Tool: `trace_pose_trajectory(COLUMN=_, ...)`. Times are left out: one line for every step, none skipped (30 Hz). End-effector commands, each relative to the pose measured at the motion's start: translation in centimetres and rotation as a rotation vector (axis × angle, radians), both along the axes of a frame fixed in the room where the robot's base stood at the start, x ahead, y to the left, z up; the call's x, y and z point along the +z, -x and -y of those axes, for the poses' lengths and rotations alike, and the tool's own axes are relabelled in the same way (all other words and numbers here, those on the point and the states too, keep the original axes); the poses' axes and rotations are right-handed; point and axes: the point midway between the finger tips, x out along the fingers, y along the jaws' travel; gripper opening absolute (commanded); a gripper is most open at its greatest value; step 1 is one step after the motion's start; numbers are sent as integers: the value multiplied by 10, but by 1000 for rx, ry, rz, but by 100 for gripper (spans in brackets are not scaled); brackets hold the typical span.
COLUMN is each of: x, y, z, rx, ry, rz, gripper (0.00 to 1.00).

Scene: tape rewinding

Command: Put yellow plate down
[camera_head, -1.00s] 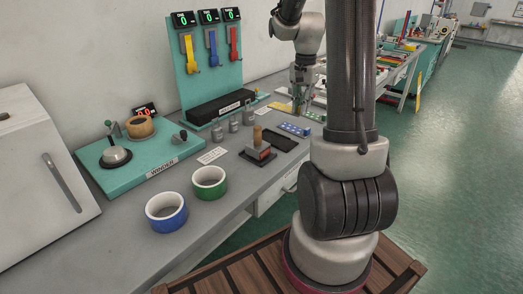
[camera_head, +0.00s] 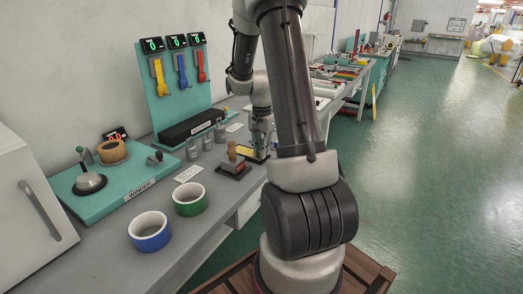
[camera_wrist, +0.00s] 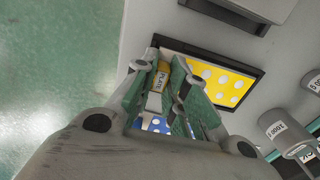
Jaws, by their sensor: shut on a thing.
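The yellow plate (camera_wrist: 222,80) with white dots shows in the wrist view, over a black-rimmed tray (camera_wrist: 180,45). A blue dotted plate (camera_wrist: 155,124) is partly hidden behind the fingers.
A wooden-handled stamp (camera_head: 233,165) stands just left of the gripper. Weights (camera_wrist: 285,130) also appear right in the wrist view. The floor (camera_head: 420,180) is open at right.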

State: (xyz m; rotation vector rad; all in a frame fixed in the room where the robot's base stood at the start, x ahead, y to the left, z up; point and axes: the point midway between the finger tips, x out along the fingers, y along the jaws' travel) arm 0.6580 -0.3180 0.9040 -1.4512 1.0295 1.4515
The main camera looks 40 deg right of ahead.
Motion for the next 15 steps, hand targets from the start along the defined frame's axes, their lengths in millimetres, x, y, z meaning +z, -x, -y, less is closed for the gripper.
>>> trace_pose_trajectory(x=-1, y=0, z=0, rx=0, ry=1, rz=1, gripper=0)
trace_pose_trajectory(x=-1, y=-1, z=0, rx=0, ry=1, rz=3, gripper=0)
trace_pose_trajectory(x=0, y=-1, z=0, rx=0, ry=1, rz=3, gripper=0)
trace_pose_trajectory(x=0, y=-1, z=0, rx=0, ry=1, rz=3, gripper=0)
trace_pose_trajectory(x=0, y=-1, z=0, rx=0, ry=1, rz=3, gripper=0)
trace_pose_trajectory(x=0, y=-1, z=0, rx=0, ry=1, rz=3, gripper=0)
trace_pose_trajectory(x=-1, y=0, z=0, rx=0, ry=0, rz=2, gripper=0)
trace_pose_trajectory(x=-1, y=0, z=0, rx=0, ry=1, rz=1, gripper=0)
trace_pose_trajectory(x=-2, y=0, z=0, rx=0, ry=1, rz=1, gripper=0)
trace_pose_trajectory(x=-3, y=0, z=0, rx=0, ry=0, rz=1, gripper=16)
trace_pose_trajectory(x=-3, y=0, z=0, rx=0, ry=1, rz=1, gripper=21)
trace_pose_trajectory(x=-3, y=0, z=0, rx=0, ry=1, rz=1, gripper=29)
trace_pose_trajectory(x=-3, y=0, z=0, rx=0, ry=1, rz=1, gripper=34)
trace_pose_trajectory(x=-3, y=0, z=0, rx=0, ry=1, rz=1, gripper=36)
trace_pose_trajectory(x=-3, y=0, z=0, rx=0, ry=1, rz=1, gripper=36)
